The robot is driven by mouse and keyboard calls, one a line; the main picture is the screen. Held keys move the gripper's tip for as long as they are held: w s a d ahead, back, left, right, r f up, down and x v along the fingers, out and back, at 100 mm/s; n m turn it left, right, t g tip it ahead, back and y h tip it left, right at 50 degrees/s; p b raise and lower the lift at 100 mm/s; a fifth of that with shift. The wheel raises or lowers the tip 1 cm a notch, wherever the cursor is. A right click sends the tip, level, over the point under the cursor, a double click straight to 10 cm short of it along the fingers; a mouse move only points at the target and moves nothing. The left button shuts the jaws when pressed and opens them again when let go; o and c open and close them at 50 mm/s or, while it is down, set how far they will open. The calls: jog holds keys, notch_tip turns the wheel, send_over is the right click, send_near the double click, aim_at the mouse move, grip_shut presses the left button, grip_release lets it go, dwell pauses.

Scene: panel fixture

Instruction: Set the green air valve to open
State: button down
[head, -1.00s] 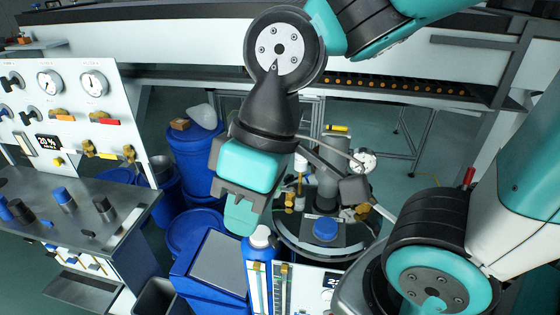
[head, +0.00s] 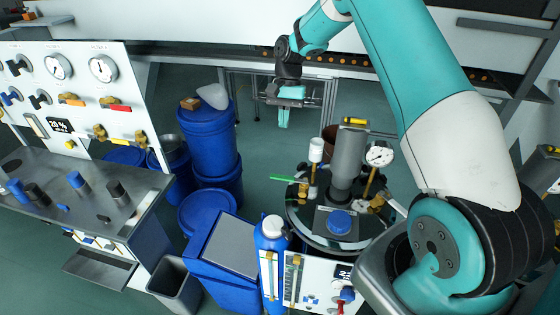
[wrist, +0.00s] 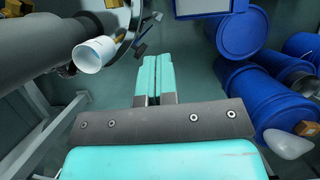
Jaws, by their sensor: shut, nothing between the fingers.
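A green lever handle (head: 284,178), which looks like the air valve's, sticks out leftward and nearly level from the fittings on the round vessel lid (head: 300,222). Its valve body is too small to read clearly. I cannot make out the green handle in the wrist view. My gripper (head: 283,122) hangs beyond and above the handle, apart from it, with its teal fingers pointing down. In the wrist view the two fingers (wrist: 152,78) lie side by side, shut and empty.
Blue drums (head: 207,140) stand to the left. A valve panel (head: 85,80) with several coloured handles is at far left. Floor between drums and vessel is clear.

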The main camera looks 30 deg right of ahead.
aim_at(289, 179)
jog(key=s+a+r+p+x, duration=0.1)
jog(key=p+x, duration=0.4)
jog(key=x, duration=0.7)
jog(key=shift+s+a+p, duration=0.25)
jog(key=shift+s+p, duration=0.05)
jog(key=shift+s, duration=0.25)
